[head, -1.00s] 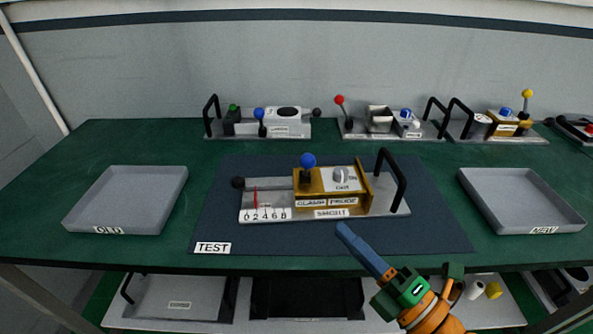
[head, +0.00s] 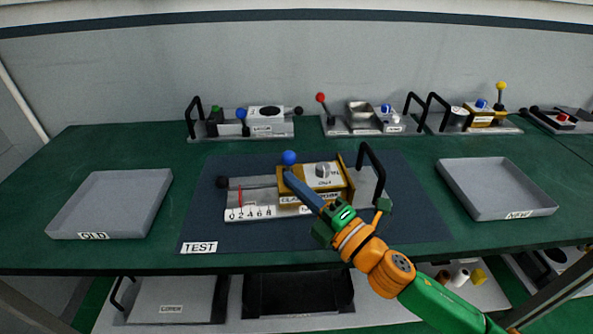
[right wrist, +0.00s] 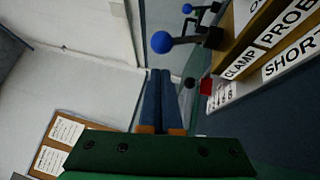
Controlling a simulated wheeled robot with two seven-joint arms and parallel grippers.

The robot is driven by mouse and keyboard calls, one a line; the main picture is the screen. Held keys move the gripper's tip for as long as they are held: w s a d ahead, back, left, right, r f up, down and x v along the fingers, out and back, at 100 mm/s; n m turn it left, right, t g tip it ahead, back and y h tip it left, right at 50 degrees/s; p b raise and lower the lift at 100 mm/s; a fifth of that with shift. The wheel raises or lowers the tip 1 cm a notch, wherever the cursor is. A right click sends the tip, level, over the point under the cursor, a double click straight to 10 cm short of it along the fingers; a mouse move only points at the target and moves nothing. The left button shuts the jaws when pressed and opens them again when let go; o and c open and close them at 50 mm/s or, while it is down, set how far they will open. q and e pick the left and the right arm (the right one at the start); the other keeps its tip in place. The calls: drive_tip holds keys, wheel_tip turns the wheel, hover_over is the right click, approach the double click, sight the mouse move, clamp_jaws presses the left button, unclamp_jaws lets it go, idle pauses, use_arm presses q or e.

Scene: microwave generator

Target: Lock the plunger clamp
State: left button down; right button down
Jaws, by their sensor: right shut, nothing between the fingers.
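The test fixture (head: 345,187) stands on the dark mat, with a brass block, a black handle at its right and a 0-2-4-6-8 scale at its left. The clamp lever's blue knob (head: 289,157) sticks up at the block's left end; it also shows in the right wrist view (right wrist: 161,42). The black plunger knob (head: 222,182) is at the fixture's left end. My right gripper (head: 287,177) is shut and empty. Its blue fingertips appear just below the blue knob in the head view, partly covering the CLAMP label; contact cannot be told. My left gripper is not in view.
A grey OLD tray (head: 110,205) at left and NEW tray (head: 497,190) at right look empty. Several other fixtures line the back of the green table, including one with a red-knobbed lever (head: 321,98). The mat (head: 210,225) around the fixture is mostly clear.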

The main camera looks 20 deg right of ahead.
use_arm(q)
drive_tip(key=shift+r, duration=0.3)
use_arm(e)
drive_tip(key=shift+w+d+r, duration=0.15)
drive_tip(key=shift+w+d, duration=0.3)
drive_tip(key=shift+w, duration=0.4)
